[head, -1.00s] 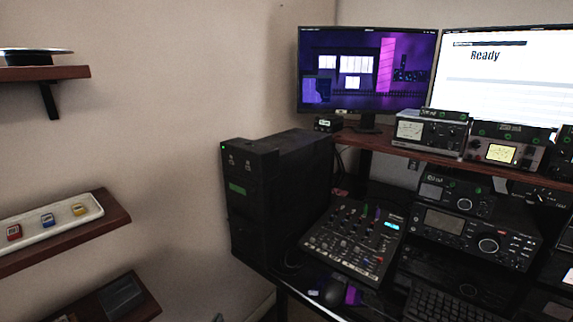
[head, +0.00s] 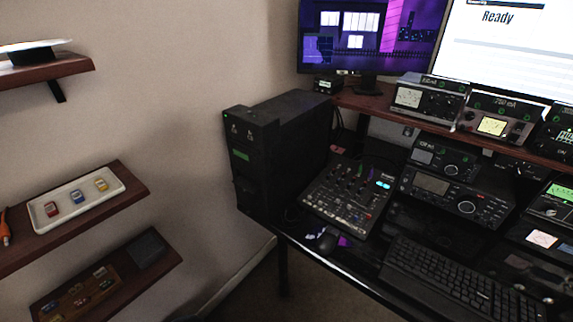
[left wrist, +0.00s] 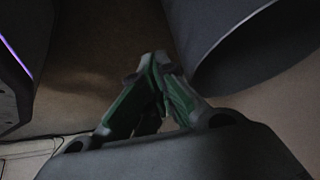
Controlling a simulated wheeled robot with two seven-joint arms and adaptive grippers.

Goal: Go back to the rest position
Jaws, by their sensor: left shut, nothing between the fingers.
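My left gripper (left wrist: 152,75) shows in the left wrist view with its green and grey fingers together and nothing between them. It is over a brown floor (left wrist: 105,45), with dark rounded bodies on both sides that I cannot identify for certain. Neither gripper shows in the head view. The radio desk (head: 345,284) with a mixer (head: 347,196), a transceiver (head: 455,199) and a keyboard (head: 450,282) stands at the right.
A black computer tower (head: 285,150) stands at the desk's left end. Wall shelves (head: 135,185) at the left hold a white tray (head: 105,208) with small coloured items. Open floor (head: 255,295) lies between shelves and desk.

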